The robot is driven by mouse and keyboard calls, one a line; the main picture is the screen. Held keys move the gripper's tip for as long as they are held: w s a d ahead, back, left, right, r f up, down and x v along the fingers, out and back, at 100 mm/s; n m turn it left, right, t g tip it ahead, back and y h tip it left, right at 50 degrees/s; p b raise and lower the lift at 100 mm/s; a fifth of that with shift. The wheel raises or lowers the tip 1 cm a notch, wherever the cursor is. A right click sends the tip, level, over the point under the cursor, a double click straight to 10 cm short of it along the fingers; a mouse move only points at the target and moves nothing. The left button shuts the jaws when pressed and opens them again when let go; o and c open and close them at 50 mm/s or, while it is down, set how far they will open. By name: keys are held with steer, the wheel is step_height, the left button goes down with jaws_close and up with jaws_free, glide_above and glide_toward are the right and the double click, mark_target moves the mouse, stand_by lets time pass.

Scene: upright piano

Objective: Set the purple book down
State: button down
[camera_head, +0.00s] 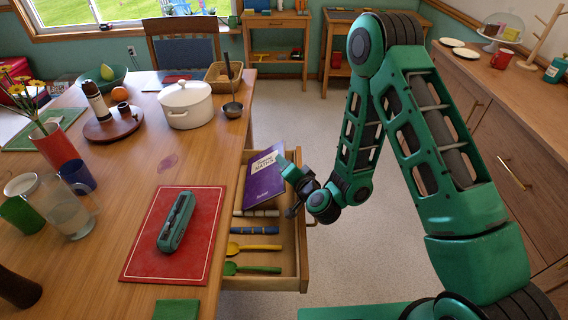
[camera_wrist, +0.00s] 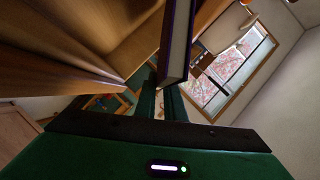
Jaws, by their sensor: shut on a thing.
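The purple book (camera_head: 263,182) is at the far end of the open drawer (camera_head: 303,240), tilted, with its cover facing up toward the head camera. My gripper (camera_head: 288,188) is at the book's right edge and shut on it. In the wrist view the book (camera_wrist: 177,45) shows its pale page edge and purple cover between my gripper's fingers (camera_wrist: 168,100). Whether the book's lower edge touches the drawer floor cannot be told.
The drawer also holds a yellow spoon (camera_head: 255,248), a green spoon (camera_head: 252,268) and a blue-banded item (camera_head: 254,231). On the table (camera_head: 140,190) are a red mat (camera_head: 140,262) with a green stapler-like object (camera_head: 177,222), and a white pot (camera_head: 187,105).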

steer(key=shift+f, duration=0.55)
steer(key=c, duration=1.8)
jaws_free()
steer(key=shift+c, duration=0.2)
steer(key=shift+r, duration=0.15)
